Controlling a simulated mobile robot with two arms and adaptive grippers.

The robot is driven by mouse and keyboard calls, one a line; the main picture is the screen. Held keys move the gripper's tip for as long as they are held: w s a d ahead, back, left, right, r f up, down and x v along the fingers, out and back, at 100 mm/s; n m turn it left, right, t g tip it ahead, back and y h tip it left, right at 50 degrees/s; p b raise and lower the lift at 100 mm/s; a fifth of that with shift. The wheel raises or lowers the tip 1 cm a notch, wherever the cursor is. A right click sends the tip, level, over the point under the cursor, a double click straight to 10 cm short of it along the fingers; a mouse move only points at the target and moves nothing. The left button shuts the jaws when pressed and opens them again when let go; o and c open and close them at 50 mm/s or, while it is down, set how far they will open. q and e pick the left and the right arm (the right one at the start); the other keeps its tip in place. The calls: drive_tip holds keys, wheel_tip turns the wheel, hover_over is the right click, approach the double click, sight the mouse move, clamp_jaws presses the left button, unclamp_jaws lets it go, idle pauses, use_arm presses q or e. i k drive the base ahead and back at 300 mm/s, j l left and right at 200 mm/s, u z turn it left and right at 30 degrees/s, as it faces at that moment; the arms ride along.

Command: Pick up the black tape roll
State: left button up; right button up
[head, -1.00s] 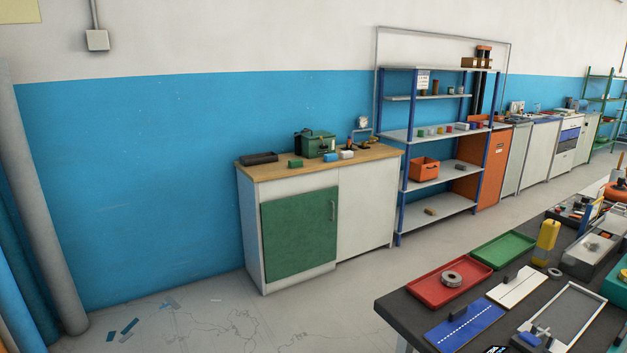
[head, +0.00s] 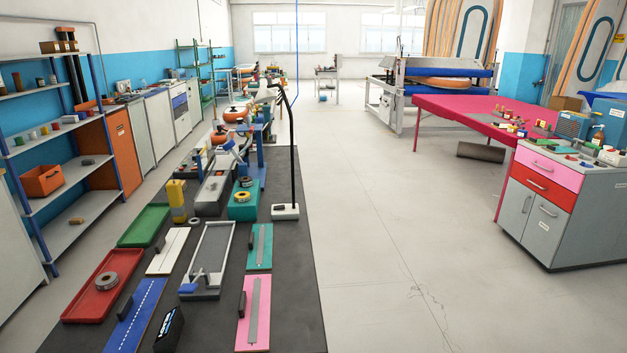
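I cannot tell for sure which thing is the black tape roll. A dark grey ring-shaped roll (head: 106,281) lies flat in the red tray (head: 75,309) at the near left of the long dark table. A smaller dark ring (head: 245,182) sits on the teal block (head: 240,211), behind a yellowish ring (head: 243,196). Another small dark ring (head: 194,221) lies on the table near the yellow bottle. Neither of my grippers is in view.
The long dark table (head: 300,318) carries a green tray (head: 134,238), a yellow bottle (head: 177,199), a lamp (head: 285,212), and several boards. Shelves (head: 72,238) stand left. A pink table (head: 450,110) and drawer cabinet (head: 560,228) stand right. The floor between (head: 400,240) is clear.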

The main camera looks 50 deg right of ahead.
sight(245, 182)
drive_tip(key=z, duration=1.05)
drive_tip(key=i+l+u, duration=0.1)
drive_tip(key=l, duration=0.3)
drive_tip(key=i+l, duration=0.2)
drive_tip(key=l, duration=0.2)
drive_tip(key=i+l+u, duration=0.15)
drive_tip(key=l, duration=0.25)
drive_tip(key=i+l+u, duration=0.1)
drive_tip(key=l, duration=0.3)
drive_tip(key=i+l, duration=0.1)
drive_tip(key=l, duration=0.3)
drive_tip(key=i+l+u, duration=0.15)
drive_tip(key=l, duration=0.3)
drive_tip(key=i+l+u, duration=0.1)
drive_tip(key=i+l, duration=0.15)
drive_tip(key=i+l+u, duration=0.25)
drive_tip(key=i+l, duration=0.2)
drive_tip(key=l, duration=0.25)
drive_tip(key=i+l+u, duration=0.15)
drive_tip(key=l, duration=0.2)
drive_tip(key=i+l+u, duration=0.1)
drive_tip(key=i+l, duration=0.15)
drive_tip(key=l, duration=0.15)
drive_tip(key=i+l+u, duration=0.15)
drive_tip(key=l, duration=0.25)
drive_tip(key=i+l+u, duration=0.1)
drive_tip(key=l, duration=0.3)
drive_tip(key=i, duration=0.05)
